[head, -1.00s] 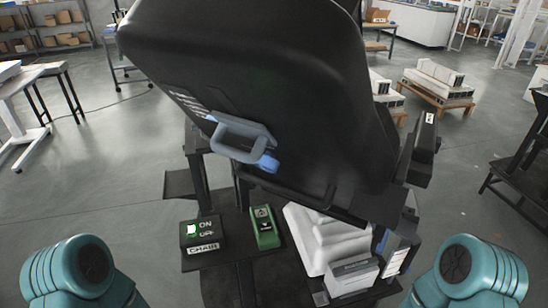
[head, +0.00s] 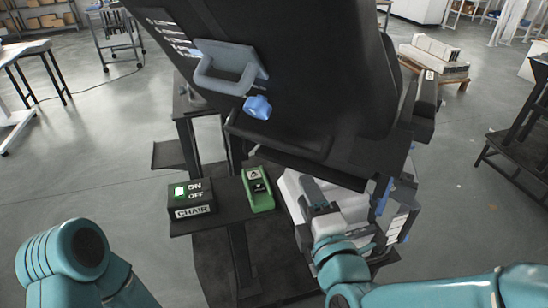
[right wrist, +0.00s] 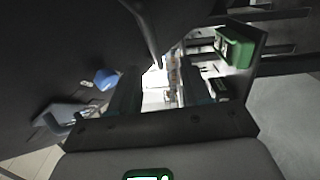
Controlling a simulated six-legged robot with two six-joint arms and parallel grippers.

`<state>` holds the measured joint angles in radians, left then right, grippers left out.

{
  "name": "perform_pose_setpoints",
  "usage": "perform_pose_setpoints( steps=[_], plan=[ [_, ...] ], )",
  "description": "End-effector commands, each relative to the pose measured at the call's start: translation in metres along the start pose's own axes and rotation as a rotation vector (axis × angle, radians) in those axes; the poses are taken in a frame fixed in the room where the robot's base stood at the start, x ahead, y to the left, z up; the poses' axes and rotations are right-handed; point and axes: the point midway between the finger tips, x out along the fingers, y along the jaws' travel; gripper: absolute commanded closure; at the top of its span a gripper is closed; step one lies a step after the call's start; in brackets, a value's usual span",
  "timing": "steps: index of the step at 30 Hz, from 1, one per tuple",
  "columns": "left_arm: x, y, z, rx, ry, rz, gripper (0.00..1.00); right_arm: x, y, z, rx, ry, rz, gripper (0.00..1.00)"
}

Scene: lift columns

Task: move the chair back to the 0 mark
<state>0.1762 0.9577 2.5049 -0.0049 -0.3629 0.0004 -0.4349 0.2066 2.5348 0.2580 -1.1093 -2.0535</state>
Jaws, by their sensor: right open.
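The chair (head: 290,80) is a large black shell tilted over its base, with white scale marks (head: 172,32) at its upper left; I cannot read them. A grey handle (head: 228,70) and a blue knob (head: 257,107) are on its near face. The knob also shows in the right wrist view (right wrist: 106,79). A black switch box (head: 192,200) labelled CHAIR, with ON and OFF, has a lit green rocker by ON. My right gripper (head: 314,198) is open below the chair's lower edge, right of the green device and apart from the knob. My left gripper is outside the view.
A green device (head: 258,189) stands beside the switch box on a black shelf; it shows in the right wrist view (right wrist: 235,47). A dark stand (head: 520,140) is at right.

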Motion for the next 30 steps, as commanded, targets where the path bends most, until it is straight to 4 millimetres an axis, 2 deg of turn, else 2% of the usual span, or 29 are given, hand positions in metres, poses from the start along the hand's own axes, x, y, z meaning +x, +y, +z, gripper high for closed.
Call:
perform_pose_setpoints(
  steps=[1,3,7,11,21,25,30],
  plan=[
    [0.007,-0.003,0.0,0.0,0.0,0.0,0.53,-0.004,0.006,-0.01,0.004,0.023,0.032,0.53],
    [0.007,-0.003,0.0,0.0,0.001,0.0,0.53,-0.004,0.012,-0.017,0.005,0.04,0.045,0.53],
    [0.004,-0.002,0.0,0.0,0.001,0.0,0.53,0.008,0.014,-0.02,0.004,0.045,0.043,0.53],
    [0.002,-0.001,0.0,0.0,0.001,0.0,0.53,0.034,0.015,-0.021,0.005,0.043,0.042,0.53],
    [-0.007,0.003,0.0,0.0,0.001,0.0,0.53,0.115,0.017,-0.024,0.005,0.043,0.039,0.53],
    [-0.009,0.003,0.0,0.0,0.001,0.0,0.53,0.138,0.018,-0.025,0.005,0.045,0.04,0.53],
    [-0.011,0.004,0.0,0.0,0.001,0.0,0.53,0.154,0.018,-0.026,0.005,0.045,0.04,0.53]
  ],
)
